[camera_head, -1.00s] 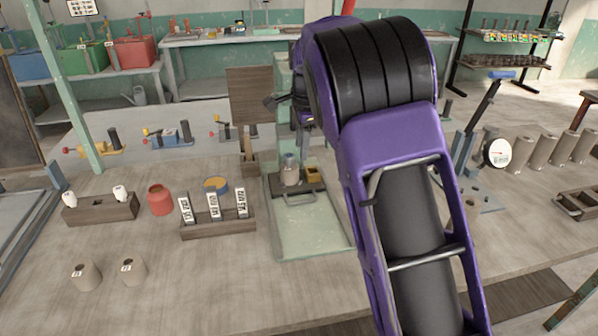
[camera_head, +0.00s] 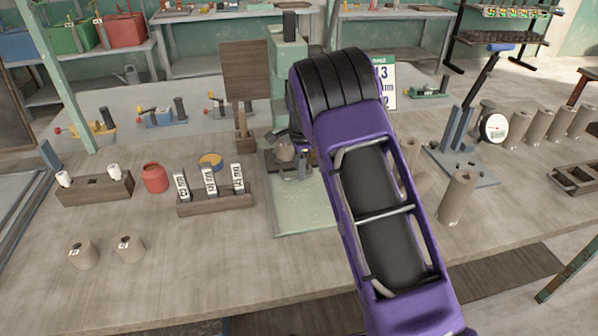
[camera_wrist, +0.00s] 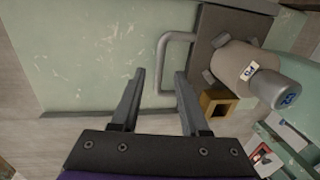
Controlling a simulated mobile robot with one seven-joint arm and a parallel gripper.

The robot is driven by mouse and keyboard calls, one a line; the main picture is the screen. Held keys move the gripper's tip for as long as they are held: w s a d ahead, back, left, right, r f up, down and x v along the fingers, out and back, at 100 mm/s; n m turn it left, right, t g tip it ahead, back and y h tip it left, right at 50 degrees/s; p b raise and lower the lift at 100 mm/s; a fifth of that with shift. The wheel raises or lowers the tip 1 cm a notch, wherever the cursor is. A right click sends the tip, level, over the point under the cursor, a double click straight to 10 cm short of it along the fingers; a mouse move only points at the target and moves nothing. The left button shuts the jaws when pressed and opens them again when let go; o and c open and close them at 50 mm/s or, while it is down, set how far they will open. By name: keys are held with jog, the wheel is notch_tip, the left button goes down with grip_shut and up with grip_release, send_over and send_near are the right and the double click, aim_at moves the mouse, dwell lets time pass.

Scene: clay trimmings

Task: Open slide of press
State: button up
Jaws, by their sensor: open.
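The press (camera_head: 287,55) is a pale green column with a green base plate (camera_head: 300,215) on the bench. Its slide is a dark plate (camera_wrist: 213,22) with a grey bar handle (camera_wrist: 164,55) on its left side in the wrist view. A clay cylinder with a label (camera_wrist: 238,62) lies over the slide, beside a brass block (camera_wrist: 217,108). My gripper (camera_wrist: 160,77) is open and empty. Its two fingertips appear on either side of the handle bar in the wrist view; I cannot tell whether they reach its depth. In the head view my purple arm hides part of the press.
Left of the press are a wooden label rack (camera_head: 215,203), a red jar (camera_head: 154,178) and two clay cylinders. On the right stand a lever tool with a dial (camera_head: 493,127) and several tall clay cylinders (camera_head: 459,195).

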jog(key=shift+w+f, duration=0.2)
jog(key=shift+f, duration=0.7)
jog(key=shift+c, duration=0.2)
grip_shut()
dwell(0.7)
